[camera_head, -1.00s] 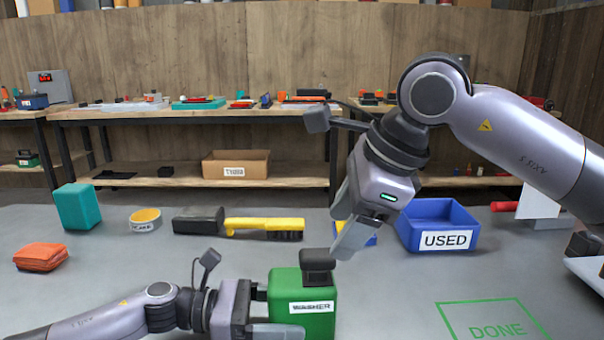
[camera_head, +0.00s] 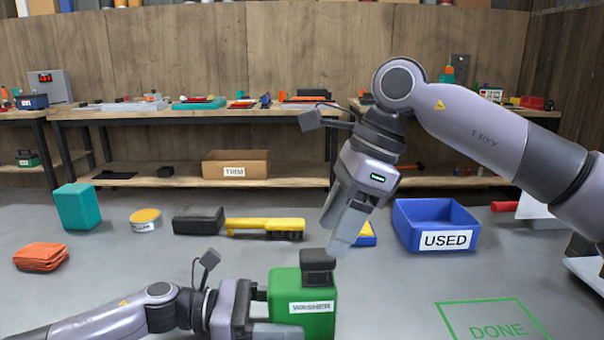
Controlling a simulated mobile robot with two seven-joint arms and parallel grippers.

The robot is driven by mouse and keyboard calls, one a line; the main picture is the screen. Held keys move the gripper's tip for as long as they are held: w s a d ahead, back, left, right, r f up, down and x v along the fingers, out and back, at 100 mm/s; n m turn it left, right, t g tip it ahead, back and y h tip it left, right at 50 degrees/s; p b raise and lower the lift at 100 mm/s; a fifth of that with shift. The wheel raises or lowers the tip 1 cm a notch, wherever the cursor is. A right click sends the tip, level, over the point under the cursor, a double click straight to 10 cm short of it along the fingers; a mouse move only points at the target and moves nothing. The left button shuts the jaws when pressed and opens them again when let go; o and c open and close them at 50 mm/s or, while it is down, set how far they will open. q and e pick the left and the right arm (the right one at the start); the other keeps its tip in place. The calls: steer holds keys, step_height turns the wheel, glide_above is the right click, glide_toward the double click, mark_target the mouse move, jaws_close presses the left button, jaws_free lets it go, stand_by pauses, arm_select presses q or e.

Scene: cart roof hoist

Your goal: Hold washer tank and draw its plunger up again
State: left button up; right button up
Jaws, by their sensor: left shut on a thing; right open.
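The washer tank (camera_head: 312,280) is a green box with a white WASHER label, upright on the grey table in the head view. Its plunger (camera_head: 317,262) is a dark cap low on top of the tank. My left gripper (camera_head: 268,310) is shut on the tank from the left side. My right gripper (camera_head: 336,240) is open and empty, its fingers pointing down just above and to the right of the plunger.
A blue USED bin (camera_head: 436,226) stands to the right, and a green DONE outline (camera_head: 492,318) is marked on the table. A yellow brush (camera_head: 264,228), a round tin (camera_head: 146,220), a teal block (camera_head: 77,207) and orange cloths (camera_head: 41,256) lie to the left.

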steer(key=shift+x, duration=2.15)
steer(key=c, duration=0.9)
steer(key=shift+c, duration=0.2)
steer(key=shift+r, duration=0.15)
